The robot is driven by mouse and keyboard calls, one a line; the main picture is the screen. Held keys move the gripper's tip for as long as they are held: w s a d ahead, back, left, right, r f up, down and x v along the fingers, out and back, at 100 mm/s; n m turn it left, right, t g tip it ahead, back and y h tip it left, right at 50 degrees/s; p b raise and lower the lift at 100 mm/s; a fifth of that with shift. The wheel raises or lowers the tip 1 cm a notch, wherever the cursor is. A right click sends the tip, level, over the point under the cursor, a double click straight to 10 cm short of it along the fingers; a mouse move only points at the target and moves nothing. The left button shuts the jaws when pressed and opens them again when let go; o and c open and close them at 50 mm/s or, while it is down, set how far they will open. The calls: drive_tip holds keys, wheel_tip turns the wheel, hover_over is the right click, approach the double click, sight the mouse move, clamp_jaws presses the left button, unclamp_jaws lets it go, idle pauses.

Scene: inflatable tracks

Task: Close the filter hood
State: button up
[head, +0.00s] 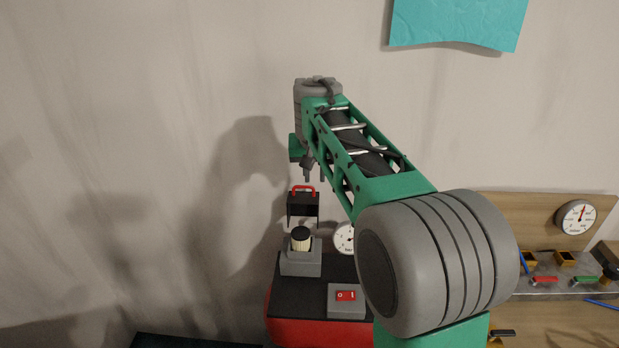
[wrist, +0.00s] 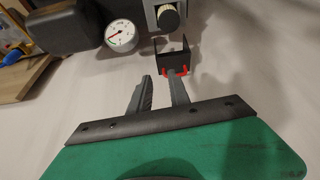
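The filter hood (head: 303,207) is a black box-shaped cover with a red handle (head: 304,189), standing raised above the filter (head: 300,240). The filter is a pale cylinder with a black top, exposed on a grey housing (head: 301,263). In the wrist view, the hood (wrist: 172,58) and its red handle (wrist: 183,71) are just beyond my fingertips, with the filter (wrist: 168,18) above them. My gripper (wrist: 160,76) is open and empty. Its right finger overlaps the handle in the picture; contact cannot be told. In the head view, my gripper (head: 308,178) hangs just above the handle.
A machine with a dark top and red body (head: 310,334) carries the housing, a red switch (head: 346,296) and a gauge (head: 344,238), partly hidden by my arm. A wooden bench (head: 560,318) with tools and another gauge (head: 576,217) stands at right. A plain wall lies behind.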

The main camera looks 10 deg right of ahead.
drive_tip(key=shift+m, duration=0.5)
drive_tip(key=w, duration=0.5)
drive_tip(key=w+f, duration=0.1)
drive_tip(key=w, duration=0.2)
drive_tip(key=shift+w+d, duration=0.1)
drive_tip(key=shift+d, duration=0.2)
clamp_jaws()
drive_tip(key=p, duration=0.2)
hover_over(310, 194)
wheel_tip(310, 194, down, 8)
drive_tip(key=shift+r, duration=0.1)
drive_tip(key=shift+w+f+p, duration=0.15)
drive_tip(key=shift+f+p, duration=0.15)
drive_tip(key=shift+f, duration=0.25)
drive_tip(key=shift+f+b, duration=0.1)
drive_tip(key=shift+b, duration=0.2)
